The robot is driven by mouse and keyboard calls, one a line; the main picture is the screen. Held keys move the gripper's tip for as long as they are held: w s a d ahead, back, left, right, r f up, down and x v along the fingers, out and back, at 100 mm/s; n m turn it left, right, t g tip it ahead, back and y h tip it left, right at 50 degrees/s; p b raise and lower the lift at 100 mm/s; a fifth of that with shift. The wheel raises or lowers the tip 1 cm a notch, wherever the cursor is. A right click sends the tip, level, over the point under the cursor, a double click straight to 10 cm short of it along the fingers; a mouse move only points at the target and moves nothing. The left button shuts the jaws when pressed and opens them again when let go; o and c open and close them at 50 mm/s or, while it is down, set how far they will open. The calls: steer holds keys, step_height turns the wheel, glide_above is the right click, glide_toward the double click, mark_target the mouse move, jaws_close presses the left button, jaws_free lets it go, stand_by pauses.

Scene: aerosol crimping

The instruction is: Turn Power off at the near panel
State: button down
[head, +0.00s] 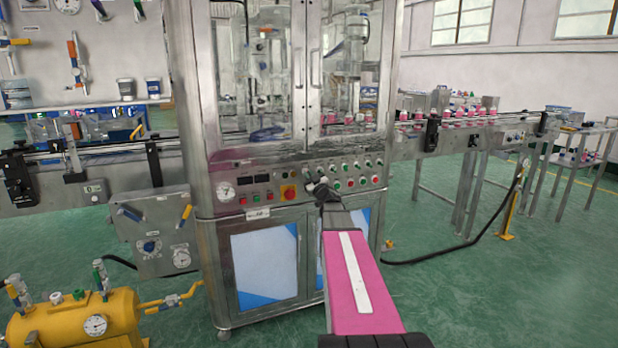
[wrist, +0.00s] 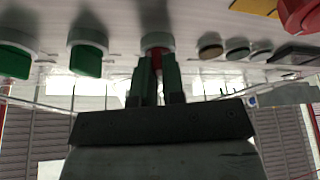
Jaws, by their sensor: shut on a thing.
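The near panel (head: 262,205) is the steel control strip on the front of the tall crimping machine, with a gauge, small displays, buttons and rows of round knobs. My gripper (head: 318,186) reaches up to the middle of this panel. In the wrist view my gripper (wrist: 156,75) has its two dark fingers closed on a red knob (wrist: 156,58) with a pale round collar. The fingers hide most of this knob, so its turned angle is unclear. Green knobs (wrist: 88,58) sit beside it, clear of the fingers. The labels are too small to read.
A red emergency button on a yellow plate (head: 288,194) is left of my gripper. Small round buttons (wrist: 210,46) are close to the fingers in the wrist view. Glass doors (head: 345,80) are above the panel. A yellow tank (head: 75,318) stands at the lower left.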

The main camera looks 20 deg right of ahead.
steer(key=shift+n+g+y, duration=0.3)
steer(key=shift+n+y, duration=0.3)
steer(key=shift+n, duration=0.6)
steer(key=c, duration=1.2)
jaws_free()
steer(key=v, duration=1.1)
